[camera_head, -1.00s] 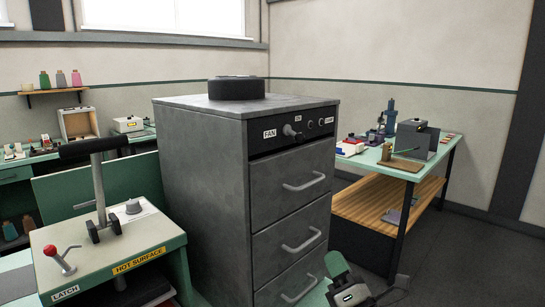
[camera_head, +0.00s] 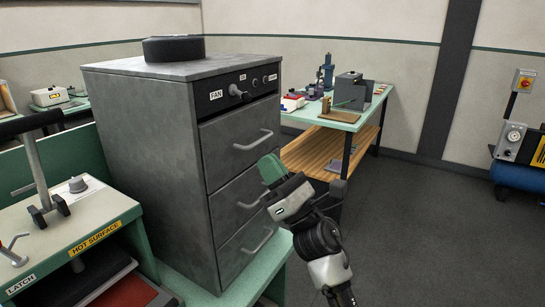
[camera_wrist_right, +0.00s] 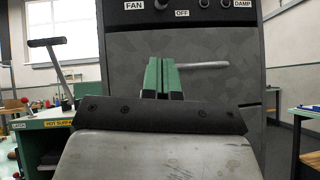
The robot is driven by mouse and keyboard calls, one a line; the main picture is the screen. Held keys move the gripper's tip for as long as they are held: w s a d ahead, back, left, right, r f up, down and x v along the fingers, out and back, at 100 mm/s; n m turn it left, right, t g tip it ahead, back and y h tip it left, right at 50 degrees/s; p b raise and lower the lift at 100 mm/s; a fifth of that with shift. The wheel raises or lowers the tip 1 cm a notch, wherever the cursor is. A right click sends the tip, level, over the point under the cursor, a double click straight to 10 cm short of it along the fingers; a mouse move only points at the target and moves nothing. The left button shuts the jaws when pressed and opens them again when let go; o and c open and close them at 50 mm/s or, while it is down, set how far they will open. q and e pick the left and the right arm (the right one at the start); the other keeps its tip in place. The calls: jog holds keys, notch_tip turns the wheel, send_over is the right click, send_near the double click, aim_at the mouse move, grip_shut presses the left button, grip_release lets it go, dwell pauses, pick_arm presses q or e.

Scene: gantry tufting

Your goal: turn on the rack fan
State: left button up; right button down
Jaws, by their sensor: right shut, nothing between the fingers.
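The grey rack cabinet (camera_head: 150,150) has a black panel along its top front, above several drawers. A FAN label (camera_head: 216,95) is at the panel's left, with a light-coloured switch or knob (camera_head: 236,90) beside it; its setting is hard to read. In the right wrist view the FAN label (camera_wrist_right: 134,5) and an OFF label (camera_wrist_right: 182,13) show at the top, with the switch partly cut off. My right gripper (camera_head: 271,168) is shut and empty, in front of the drawers and below the panel. Its green fingers (camera_wrist_right: 163,75) are together. My left gripper is not in view.
A round black unit (camera_head: 173,49) sits on the cabinet's top. Drawer handles (camera_head: 254,141) stick out near my right gripper. A bench with a latch lever and HOT SURFACE label (camera_head: 95,238) is at the left. The floor (camera_head: 430,230) at the right is open.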

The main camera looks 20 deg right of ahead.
aim_at(238, 95)
jog(key=w+a+r+p, duration=0.1)
jog(key=w+r+p, duration=0.3)
jog(key=r, duration=0.4)
jog(key=shift+w+a+r+p, duration=0.2)
jog(key=shift+a+r+p, duration=0.2)
jog(key=shift+p, duration=0.4)
jog(key=shift+f, duration=0.1)
jog(key=shift+s+d+r+g+p, duration=0.1)
jog(key=shift+r+g+p, duration=0.25)
jog(key=shift+p, duration=0.75)
jog(key=shift+n+h, duration=0.3)
